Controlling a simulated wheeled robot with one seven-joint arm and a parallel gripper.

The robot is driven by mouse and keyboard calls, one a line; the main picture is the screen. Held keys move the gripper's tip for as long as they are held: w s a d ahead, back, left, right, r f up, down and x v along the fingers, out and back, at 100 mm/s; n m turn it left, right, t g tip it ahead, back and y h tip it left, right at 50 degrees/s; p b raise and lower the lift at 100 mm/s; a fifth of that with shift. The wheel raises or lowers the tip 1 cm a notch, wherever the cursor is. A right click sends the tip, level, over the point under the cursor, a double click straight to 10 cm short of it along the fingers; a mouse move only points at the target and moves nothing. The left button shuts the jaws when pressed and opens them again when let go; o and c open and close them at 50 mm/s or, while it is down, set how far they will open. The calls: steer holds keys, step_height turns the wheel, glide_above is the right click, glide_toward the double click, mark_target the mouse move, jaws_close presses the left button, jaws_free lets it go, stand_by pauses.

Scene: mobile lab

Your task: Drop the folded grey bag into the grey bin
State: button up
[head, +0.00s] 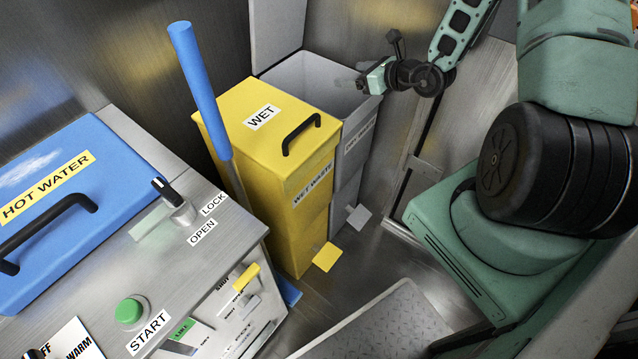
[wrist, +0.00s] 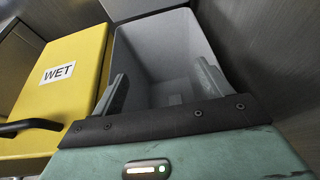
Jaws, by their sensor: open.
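The grey bin (head: 349,150) stands behind the yellow bin, with its lid (head: 277,30) raised. My gripper (head: 360,82) is over the right side of its open mouth. In the wrist view my gripper (wrist: 163,78) has its two fingers spread apart, with nothing between them, and points down into the grey bin (wrist: 150,45). A small lighter grey patch shows low between the fingers; I cannot tell whether it is the bag or part of the bin. The folded grey bag is not clearly visible in either view.
The yellow WET bin (head: 275,130), lid shut, stands directly left of the grey bin; it also shows in the wrist view (wrist: 65,85). A blue-handled pole (head: 200,80) leans beside it. A steel counter (head: 190,262) with a blue HOT WATER lid (head: 70,190) fills the lower left.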

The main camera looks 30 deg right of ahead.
steer(key=v, duration=0.7)
steer(key=shift+s, duration=0.35)
steer(key=shift+r, duration=0.15)
